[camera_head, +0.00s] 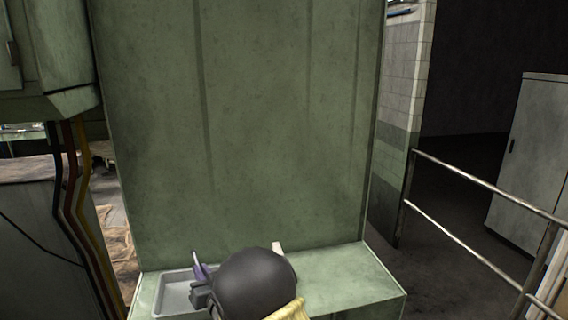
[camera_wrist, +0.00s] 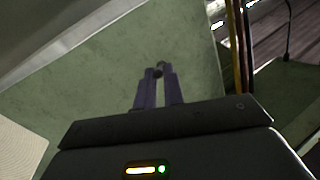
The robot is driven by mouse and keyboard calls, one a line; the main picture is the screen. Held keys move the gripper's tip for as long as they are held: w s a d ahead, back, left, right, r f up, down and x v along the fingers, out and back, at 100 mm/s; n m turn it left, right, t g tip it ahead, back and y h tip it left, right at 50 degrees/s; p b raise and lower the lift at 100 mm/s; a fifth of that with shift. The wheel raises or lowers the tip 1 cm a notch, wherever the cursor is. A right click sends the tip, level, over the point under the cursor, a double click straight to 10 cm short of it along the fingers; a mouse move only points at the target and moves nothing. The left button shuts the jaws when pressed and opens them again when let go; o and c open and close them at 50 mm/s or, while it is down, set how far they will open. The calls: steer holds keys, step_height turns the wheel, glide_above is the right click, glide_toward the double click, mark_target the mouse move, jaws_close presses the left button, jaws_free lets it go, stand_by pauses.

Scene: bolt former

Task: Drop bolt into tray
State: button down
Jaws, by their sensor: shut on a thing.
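My gripper (camera_head: 203,272) is at the tray's right side in that view, and my dark arm hides part of the ledge. In the wrist view, the purple fingers of my gripper (camera_wrist: 159,80) are closed around a small dark bolt (camera_wrist: 159,68), whose end shows between the fingertips. The tray cannot be made out in the wrist view. The height of the bolt over the tray cannot be told.
A tall green machine panel (camera_head: 250,130) rises behind the ledge (camera_head: 355,270). The ledge's right part is clear. Coloured cables (camera_head: 72,200) hang at the left. A metal railing (camera_head: 470,180) and a grey cabinet (camera_head: 535,165) stand at the right.

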steer(key=shift+f+b, duration=0.3)
steer(key=shift+f, duration=0.85)
steer(key=c, duration=1.4)
jaws_free()
steer(key=shift+c, duration=0.2)
steer(key=shift+s+d, duration=0.1)
steer(key=shift+s, duration=0.05)
steer(key=b+v, duration=0.8)
steer(key=v, duration=0.9)
